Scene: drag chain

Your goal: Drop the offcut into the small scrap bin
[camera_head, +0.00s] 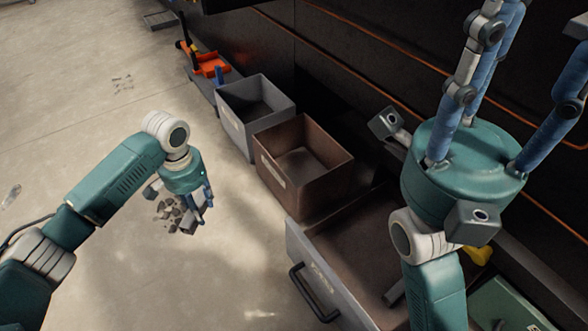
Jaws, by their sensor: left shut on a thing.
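My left gripper (197,210) hangs over the floor at the left, fingers down, shut on a grey, jagged, segmented piece that looks like the offcut (172,212). The fingers partly hide it. A grey open bin (233,124) and a brown open bin (275,176) stand to the right of this gripper, apart from it. Their labels are too small to read, so I cannot tell which is the small scrap bin. My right gripper (520,70) is at the upper right, its blue fingers spread upward, open and empty.
A larger grey open container (298,243) with a dark handle stands in front of the brown bin. A green container (505,305) is at the lower right. An orange tray (210,66) lies behind the grey bin. The left floor is mostly clear.

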